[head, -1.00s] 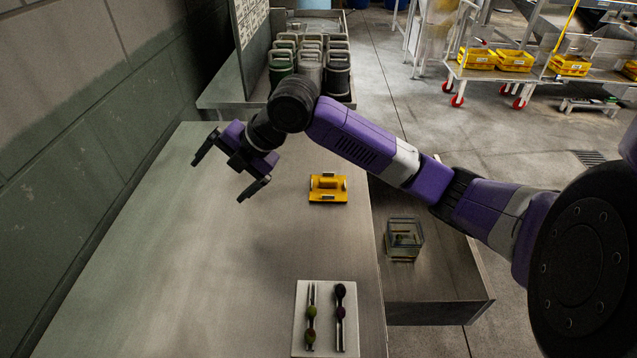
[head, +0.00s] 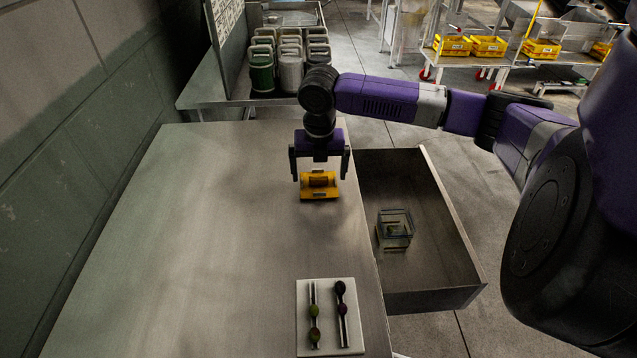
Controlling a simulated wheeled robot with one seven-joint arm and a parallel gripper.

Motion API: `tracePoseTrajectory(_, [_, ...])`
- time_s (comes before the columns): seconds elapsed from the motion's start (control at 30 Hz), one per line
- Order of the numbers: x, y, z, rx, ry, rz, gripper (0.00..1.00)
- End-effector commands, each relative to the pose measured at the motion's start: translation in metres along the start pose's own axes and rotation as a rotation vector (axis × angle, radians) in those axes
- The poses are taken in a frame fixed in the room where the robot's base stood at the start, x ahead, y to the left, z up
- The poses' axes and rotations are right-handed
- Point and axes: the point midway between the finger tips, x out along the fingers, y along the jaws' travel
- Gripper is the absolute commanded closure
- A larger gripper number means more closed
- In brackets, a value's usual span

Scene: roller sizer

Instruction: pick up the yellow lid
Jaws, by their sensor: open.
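The yellow lid (head: 319,191) lies flat on the metal table, near its right edge, with a raised grip across its top. My gripper (head: 320,177) points down at the lid. Its two black fingers are spread wide, one to the left and one to the right of the lid's raised grip. I cannot tell whether the fingertips touch the lid. Nothing is held.
An open drawer (head: 450,215) to the right holds a clear box (head: 394,229). A white board (head: 354,346) with two roller strips lies at the table's (head: 190,240) near edge. Several canisters (head: 290,72) stand behind. The table's left part is bare.

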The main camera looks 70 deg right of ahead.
Motion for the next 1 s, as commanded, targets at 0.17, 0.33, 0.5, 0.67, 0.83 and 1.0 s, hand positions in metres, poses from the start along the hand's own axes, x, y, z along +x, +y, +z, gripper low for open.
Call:
tracePoseTrajectory(0.17, [0.02,0.001,0.0,0.001,0.001,0.001,0.0])
tracePoseTrajectory(0.33, [0.025,0.001,0.0,0.0,0.0,0.001,0.0])
tracePoseTrajectory(0.5, [0.024,0.001,0.0,0.0,0.0,0.001,0.1])
tracePoseTrajectory(0.67, [0.024,0.001,0.0,0.0,0.0,0.002,0.41])
tracePoseTrajectory(0.83, [0.024,0.001,0.0,0.0,0.0,0.002,0.5])
tracePoseTrajectory(1.0, [0.022,0.001,0.001,0.0,-0.001,0.002,0.5])
